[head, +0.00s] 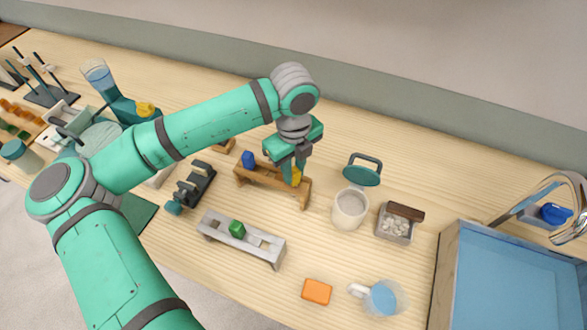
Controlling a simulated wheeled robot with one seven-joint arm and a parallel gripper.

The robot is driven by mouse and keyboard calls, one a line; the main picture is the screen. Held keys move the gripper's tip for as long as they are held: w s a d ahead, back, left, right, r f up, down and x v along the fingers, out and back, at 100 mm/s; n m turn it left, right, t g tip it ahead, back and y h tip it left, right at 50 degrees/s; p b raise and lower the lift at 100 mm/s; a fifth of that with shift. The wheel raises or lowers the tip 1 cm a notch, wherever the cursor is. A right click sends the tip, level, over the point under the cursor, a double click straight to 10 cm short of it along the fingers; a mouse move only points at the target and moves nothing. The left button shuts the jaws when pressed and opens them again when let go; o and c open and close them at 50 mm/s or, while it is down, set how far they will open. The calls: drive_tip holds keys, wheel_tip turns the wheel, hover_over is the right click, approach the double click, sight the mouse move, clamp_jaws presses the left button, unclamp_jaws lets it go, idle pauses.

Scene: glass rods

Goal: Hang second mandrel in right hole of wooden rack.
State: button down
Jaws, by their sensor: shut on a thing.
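The wooden rack (268,180) stands near the middle of the table. A blue-topped piece (248,159) stands at its left end. My gripper (292,174) points down over the rack's right part and is shut on a yellow piece (297,177), which looks like a mandrel's handle. The yellow piece is at or just above the rack's right end. The gripper partly covers it, and I cannot tell whether its lower part is in the right hole. A grey rack (213,221) in front holds a green-topped piece (237,229) near its middle.
An orange block (316,291) and a jug (381,299) are in front. A blue basin (520,285) is far right.

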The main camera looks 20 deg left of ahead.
drive_tip(key=c, duration=1.5)
unclamp_jaws()
drive_tip(key=shift+d, duration=0.1)
drive_tip(key=shift+r, duration=0.1)
wheel_tip(320, 180, up, 11)
drive_tip(key=shift+f, duration=0.2)
drive_tip(key=shift+w, duration=0.1)
